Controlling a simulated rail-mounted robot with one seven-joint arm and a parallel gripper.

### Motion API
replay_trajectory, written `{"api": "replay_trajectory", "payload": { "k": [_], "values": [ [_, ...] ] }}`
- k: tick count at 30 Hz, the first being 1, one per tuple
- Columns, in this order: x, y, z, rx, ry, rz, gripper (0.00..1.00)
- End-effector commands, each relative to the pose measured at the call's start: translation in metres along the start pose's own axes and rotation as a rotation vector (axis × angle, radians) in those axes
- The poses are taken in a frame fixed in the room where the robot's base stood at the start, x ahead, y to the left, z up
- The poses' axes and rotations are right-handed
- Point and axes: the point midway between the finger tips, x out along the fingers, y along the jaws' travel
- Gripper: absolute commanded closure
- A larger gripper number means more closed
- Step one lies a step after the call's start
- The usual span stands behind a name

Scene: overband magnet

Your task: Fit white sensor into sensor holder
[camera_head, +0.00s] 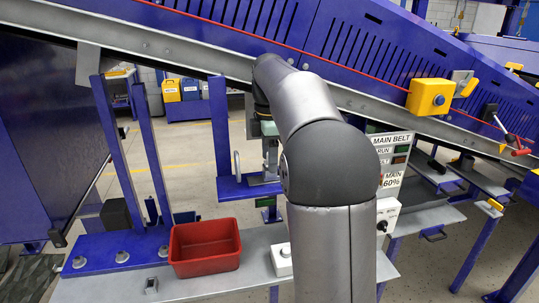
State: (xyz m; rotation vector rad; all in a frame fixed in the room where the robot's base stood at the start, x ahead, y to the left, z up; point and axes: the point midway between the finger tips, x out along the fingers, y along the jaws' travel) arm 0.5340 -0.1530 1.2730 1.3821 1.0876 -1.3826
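My arm comes up through the middle of the view and bends down behind its own elbow. My gripper (270,160) points down over a small blue shelf (235,189) on a blue post, left of the arm. It is small and partly covered by my arm, so I cannot tell whether its fingers are open or shut. A grey bracket-like piece (262,181) lies on the shelf under it; this may be the sensor holder. A thin pale upright loop (237,165) stands left of the gripper. I cannot make out the white sensor for certain.
A red bin (205,247) and a white box with a round top piece (282,259) stand on the grey bench (190,288). The MAIN BELT panel (391,160) is right of my arm. The blue conveyor frame (370,40) slopes across above, with a yellow box (429,97).

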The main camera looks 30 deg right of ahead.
Motion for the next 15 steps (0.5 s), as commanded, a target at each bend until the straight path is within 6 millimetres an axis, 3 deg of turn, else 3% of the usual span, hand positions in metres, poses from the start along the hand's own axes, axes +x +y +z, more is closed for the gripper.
{"api": "replay_trajectory", "payload": {
  "k": [8, 15],
  "values": [
    [-0.011, 0.001, 0.0, 0.0, 0.0, 0.003, 0.46],
    [-0.062, 0.001, 0.0, 0.0, 0.0, 0.005, 0.46]
  ]
}}
